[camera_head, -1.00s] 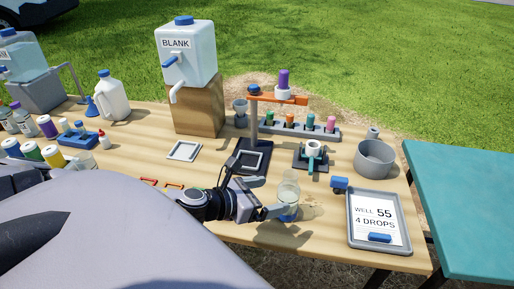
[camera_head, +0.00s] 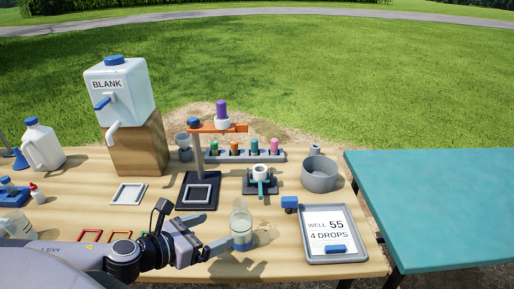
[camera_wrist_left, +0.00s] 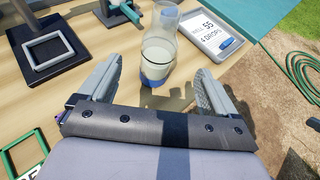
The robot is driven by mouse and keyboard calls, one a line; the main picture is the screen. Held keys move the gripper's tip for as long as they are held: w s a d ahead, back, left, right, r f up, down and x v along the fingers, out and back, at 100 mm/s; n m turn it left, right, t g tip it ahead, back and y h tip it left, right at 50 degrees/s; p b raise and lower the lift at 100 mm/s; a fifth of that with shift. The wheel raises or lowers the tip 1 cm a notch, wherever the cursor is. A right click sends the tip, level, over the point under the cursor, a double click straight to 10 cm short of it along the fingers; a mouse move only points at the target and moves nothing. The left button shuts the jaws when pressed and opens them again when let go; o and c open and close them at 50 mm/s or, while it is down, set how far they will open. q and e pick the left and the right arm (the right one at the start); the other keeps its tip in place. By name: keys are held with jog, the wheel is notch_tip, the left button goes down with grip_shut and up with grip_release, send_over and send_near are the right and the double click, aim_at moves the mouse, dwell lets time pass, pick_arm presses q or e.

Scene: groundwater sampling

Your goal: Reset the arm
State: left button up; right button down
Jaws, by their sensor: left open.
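A clear bottle (camera_head: 241,228) with pale liquid and a blue base stands upright near the table's front edge. My left gripper (camera_head: 212,236) is open and empty, just left of the bottle in the head view. In the left wrist view the bottle (camera_wrist_left: 158,48) stands just ahead of and between the spread fingers of my left gripper (camera_wrist_left: 160,68). I see no contact there. My right gripper is not in view.
A grey tray (camera_head: 306,252) marked "WELL 55 4 DROPS" and a grey bowl (camera_head: 319,178) are right of the bottle. Behind stand an orange-armed stand (camera_head: 197,160), a teal-handled holder (camera_head: 260,187) and the BLANK container (camera_head: 122,90). A teal table (camera_head: 440,205) adjoins at right.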

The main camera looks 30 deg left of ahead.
pick_arm(q)
jog(key=s+d+f+m+g+y, duration=0.1)
jog(key=s+d+f+m+g, duration=0.3)
jog(key=m, duration=0.8)
jog(key=s+d+f+m+g+y, duration=0.1)
jog(key=s+d+m+g, duration=0.1)
jog(key=s+m, duration=0.65)
jog(key=s+d+f+m+g+y, duration=0.1)
jog(key=s+d+f+m+g, duration=0.2)
jog(key=m, duration=1.1)
jog(key=w+d+f+m+t+h, duration=0.1)
jog(key=w+d+f+t+h, duration=0.1)
jog(key=w+f+t, duration=0.4)
jog(key=shift+w+d+f+t, duration=0.3)
jog(key=shift+f, duration=0.95)
